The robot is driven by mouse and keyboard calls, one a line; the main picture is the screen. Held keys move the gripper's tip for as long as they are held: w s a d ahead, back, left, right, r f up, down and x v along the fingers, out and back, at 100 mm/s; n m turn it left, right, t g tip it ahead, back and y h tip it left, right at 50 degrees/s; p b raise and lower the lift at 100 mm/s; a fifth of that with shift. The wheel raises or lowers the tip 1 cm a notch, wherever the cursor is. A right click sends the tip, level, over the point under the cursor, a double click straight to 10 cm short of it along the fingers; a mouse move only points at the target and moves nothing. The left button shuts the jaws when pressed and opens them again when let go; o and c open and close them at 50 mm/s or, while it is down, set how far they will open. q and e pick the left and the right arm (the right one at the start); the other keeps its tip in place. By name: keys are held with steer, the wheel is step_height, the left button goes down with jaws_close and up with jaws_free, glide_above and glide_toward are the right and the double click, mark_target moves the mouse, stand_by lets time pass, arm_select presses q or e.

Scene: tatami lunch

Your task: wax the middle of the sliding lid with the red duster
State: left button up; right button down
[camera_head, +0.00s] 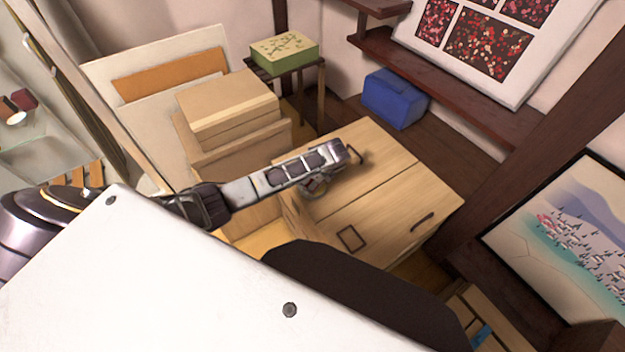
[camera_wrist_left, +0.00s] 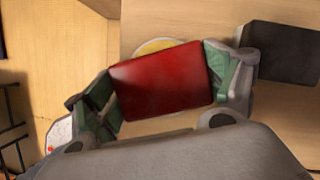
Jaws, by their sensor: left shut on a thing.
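The red duster (camera_wrist_left: 162,82) shows in the left wrist view as a red block between the two green-padded fingers of my left gripper (camera_wrist_left: 158,88), which is shut on it. Pale wood lies behind it, with part of a yellow round patch (camera_wrist_left: 152,47) at its upper edge. In the head view my left gripper (camera_head: 316,186) is over the light wooden top, which I take as the sliding lid (camera_head: 385,200). The duster is hidden there. I cannot tell whether it touches the wood. My right gripper is not in view.
A dark block (camera_wrist_left: 285,52) is close to the right finger. The lid has a dark handle (camera_head: 422,223) and a dark square outline (camera_head: 350,239). Cardboard boxes (camera_head: 228,105) stand behind my left arm. A blue box (camera_head: 394,98) and a green box (camera_head: 283,54) are farther back.

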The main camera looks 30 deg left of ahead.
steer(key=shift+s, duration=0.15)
arm_select(q)
steer(key=shift+f, duration=0.2)
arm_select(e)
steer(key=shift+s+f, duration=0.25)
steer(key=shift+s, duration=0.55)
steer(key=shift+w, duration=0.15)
arm_select(q)
steer(key=shift+f, duration=0.1)
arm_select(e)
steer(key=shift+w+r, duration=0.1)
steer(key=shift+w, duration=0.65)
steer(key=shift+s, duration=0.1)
